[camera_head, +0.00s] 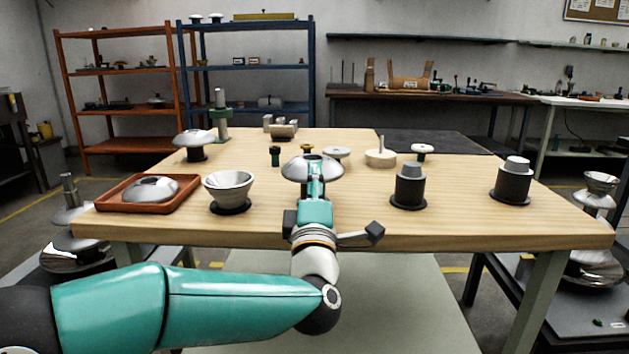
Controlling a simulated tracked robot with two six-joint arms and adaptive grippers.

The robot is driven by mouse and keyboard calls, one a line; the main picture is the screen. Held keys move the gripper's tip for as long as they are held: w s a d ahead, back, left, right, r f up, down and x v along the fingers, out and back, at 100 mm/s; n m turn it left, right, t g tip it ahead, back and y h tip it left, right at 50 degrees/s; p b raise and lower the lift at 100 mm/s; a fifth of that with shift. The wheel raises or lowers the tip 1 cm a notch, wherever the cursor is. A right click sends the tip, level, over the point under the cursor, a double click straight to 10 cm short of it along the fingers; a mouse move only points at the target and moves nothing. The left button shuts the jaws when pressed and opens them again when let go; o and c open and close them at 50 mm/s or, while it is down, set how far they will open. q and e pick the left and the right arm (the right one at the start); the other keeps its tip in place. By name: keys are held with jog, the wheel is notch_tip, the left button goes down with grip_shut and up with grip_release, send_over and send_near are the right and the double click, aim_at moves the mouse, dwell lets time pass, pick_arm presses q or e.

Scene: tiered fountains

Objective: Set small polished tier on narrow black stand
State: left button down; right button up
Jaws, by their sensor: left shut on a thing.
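My left gripper (315,181) reaches over the front of the table and is shut on a shiny, shallow dome-shaped tier (297,168). The gripper hides the middle and underside of this tier, so I cannot tell its clearance above the wood. A black stand with a grey stepped top (409,189) stands upright to the right of the gripper, apart from it. A similar, slightly wider black stand (513,183) is farther right. Another polished dome (151,188) lies in an orange tray at the left. My right gripper is not in view.
A ribbed metal bowl (230,189) on a black base stands between the orange tray (112,204) and my gripper. A mushroom-shaped piece (194,139), a small dark post (275,156) and pale discs (381,158) are farther back. Bare wood lies between the black stands.

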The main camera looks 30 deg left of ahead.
pick_arm(q)
jog(key=shift+w+f, duration=0.2)
jog(key=shift+f, duration=0.25)
jog(key=shift+r, duration=0.15)
jog(key=shift+r, duration=0.65)
jog(key=c, duration=0.9)
grip_release()
jog(key=shift+r, duration=0.1)
jog(key=v, duration=1.2)
jog(key=shift+s, duration=0.1)
